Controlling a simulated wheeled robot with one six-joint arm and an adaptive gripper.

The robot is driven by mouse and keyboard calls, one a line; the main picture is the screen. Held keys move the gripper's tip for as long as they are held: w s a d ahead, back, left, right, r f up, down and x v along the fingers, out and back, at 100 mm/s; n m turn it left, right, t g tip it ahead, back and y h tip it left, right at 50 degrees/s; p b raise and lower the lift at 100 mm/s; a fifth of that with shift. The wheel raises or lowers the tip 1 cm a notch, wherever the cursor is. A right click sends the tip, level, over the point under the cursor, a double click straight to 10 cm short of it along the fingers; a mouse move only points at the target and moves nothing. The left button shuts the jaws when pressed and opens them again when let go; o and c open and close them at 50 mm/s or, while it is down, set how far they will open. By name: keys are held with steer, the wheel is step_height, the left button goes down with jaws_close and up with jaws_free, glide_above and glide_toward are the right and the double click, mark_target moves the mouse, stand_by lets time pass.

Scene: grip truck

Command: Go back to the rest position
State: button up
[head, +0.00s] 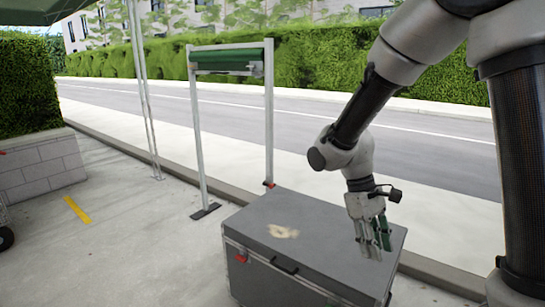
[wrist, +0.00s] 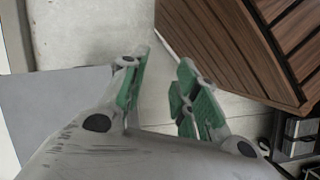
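My gripper (head: 373,238) hangs at the end of my arm over the right part of a grey case (head: 300,225) in the head view, fingers pointing down. From this view I cannot tell its exact height above the lid. In the wrist view my gripper (wrist: 163,72) shows two grey fingers with green pads, spread apart. Nothing is between them; pale ground shows through the gap.
The case lid has a tan patch (head: 283,231). Behind it stands a metal frame with a green roll (head: 226,60). The wrist view shows brown wooden slats (wrist: 240,45) at upper right and a flat grey surface (wrist: 55,110) at left. Paving lies open at left.

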steer(key=s+d+r+m+t+y, duration=0.1)
steer(key=s+d+r+m+t, duration=0.2)
steer(key=r, duration=0.5)
steer(key=s+d+r+m+t+y, duration=0.2)
steer(key=s+d+r+t, duration=0.3)
steer(key=s+d+r, duration=0.3)
steer(key=shift+d+r+m, duration=0.35)
steer(key=shift+d+m, duration=0.25)
steer(key=shift+m, duration=0.3)
